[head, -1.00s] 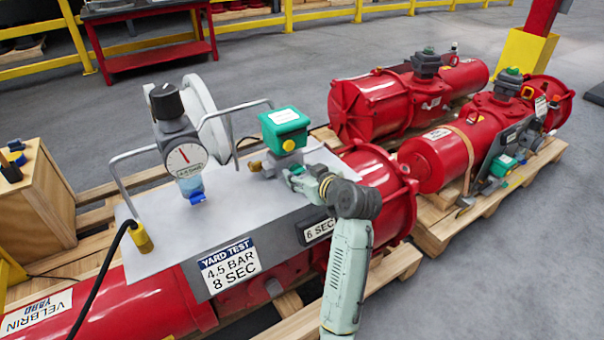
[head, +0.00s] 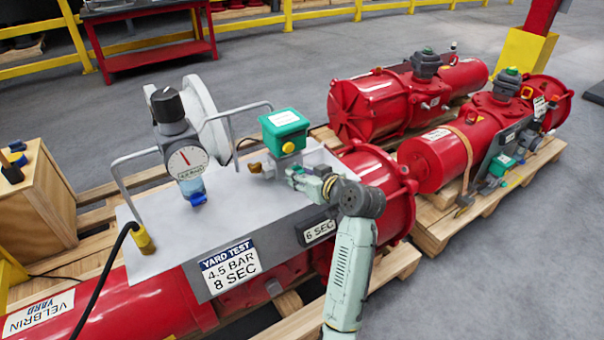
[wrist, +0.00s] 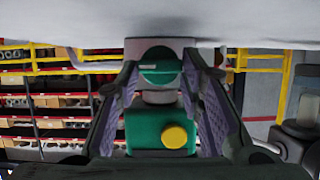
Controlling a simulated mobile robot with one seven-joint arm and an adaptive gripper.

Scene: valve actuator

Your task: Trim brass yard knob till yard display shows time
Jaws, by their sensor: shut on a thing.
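The yard display (head: 319,231) on the grey panel's front edge reads 6 SEC. The yard test label (head: 230,267) beside it reads 4.5 BAR, 8 SEC. My gripper (head: 290,171) reaches in from the right, low beside the green-topped valve unit (head: 285,131). In the wrist view my gripper (wrist: 161,70) has its fingers closed around a round, slotted knob (wrist: 161,73) that looks green there. A green box with a yellow disc (wrist: 174,137) lies below it. A brass-coloured fitting (head: 254,167) shows left of the valve unit; I cannot tell whether it belongs to the held knob.
A pressure gauge (head: 187,162) with a black-capped regulator stands left on the panel. Grey pipe handles (head: 133,160) and a white wheel (head: 205,105) rise around it. A black cable crosses the left. Red actuators (head: 380,104) lie on pallets behind, with open floor to the right.

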